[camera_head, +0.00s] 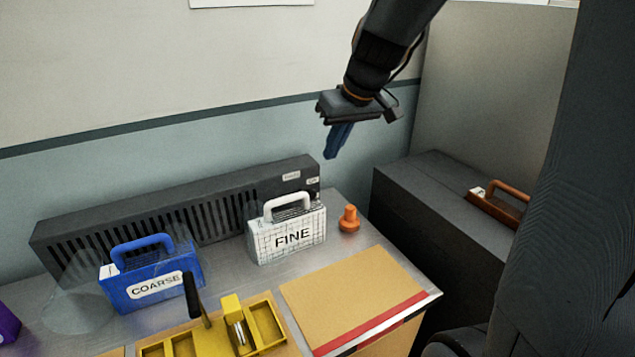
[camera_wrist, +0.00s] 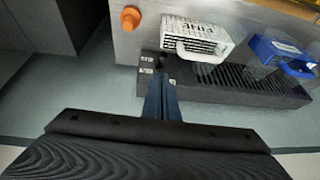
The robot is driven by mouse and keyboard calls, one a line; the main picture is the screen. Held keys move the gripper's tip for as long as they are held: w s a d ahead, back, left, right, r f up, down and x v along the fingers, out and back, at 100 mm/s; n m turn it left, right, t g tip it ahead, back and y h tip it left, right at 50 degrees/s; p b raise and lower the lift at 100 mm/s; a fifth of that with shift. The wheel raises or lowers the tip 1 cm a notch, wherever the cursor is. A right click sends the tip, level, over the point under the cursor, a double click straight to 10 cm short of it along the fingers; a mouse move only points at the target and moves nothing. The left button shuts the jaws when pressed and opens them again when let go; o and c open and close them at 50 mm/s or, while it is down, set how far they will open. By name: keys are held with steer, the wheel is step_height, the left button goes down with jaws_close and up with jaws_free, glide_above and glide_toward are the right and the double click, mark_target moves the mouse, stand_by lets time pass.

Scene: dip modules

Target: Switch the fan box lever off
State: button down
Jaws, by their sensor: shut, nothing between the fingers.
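The fan box (camera_head: 180,203) is a long dark grey slotted box along the wall at the back of the bench; it also shows in the wrist view (camera_wrist: 232,88). Small white labels (camera_head: 291,176) sit at its right end; their text is too small to read surely. In the wrist view a small dark knob, which looks like the lever (camera_wrist: 162,61), stands beside the labels, just beyond my fingertips. Its setting cannot be told. My gripper (camera_head: 331,156) is shut and empty, with its blue fingers pointing down above the box's right end. I cannot tell whether it touches anything.
A white FINE case (camera_head: 287,236) and a blue COARSE case (camera_head: 150,283) stand in front of the fan box. An orange knob-shaped piece (camera_head: 349,219) stands right of FINE. A yellow tray (camera_head: 183,347) lies nearer. A dark cabinet (camera_head: 430,215) stands right.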

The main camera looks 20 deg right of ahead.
mark_target(314, 192)
steer(key=p+x, duration=0.1)
steer(key=x, duration=0.5)
steer(key=p+x, duration=0.1)
steer(key=x, duration=0.5)
steer(key=shift+a+f, duration=0.3)
steer(key=shift+f, duration=0.05)
steer(key=s+f+b, duration=0.1)
steer(key=b, duration=0.1)
steer(key=shift+d+f+b, duration=0.1)
steer(key=shift+f+b, duration=0.05)
steer(key=shift+b, duration=0.25)
steer(key=shift+r, duration=0.25)
steer(key=shift+r+p, duration=0.7)
steer(key=shift+r, duration=0.05)
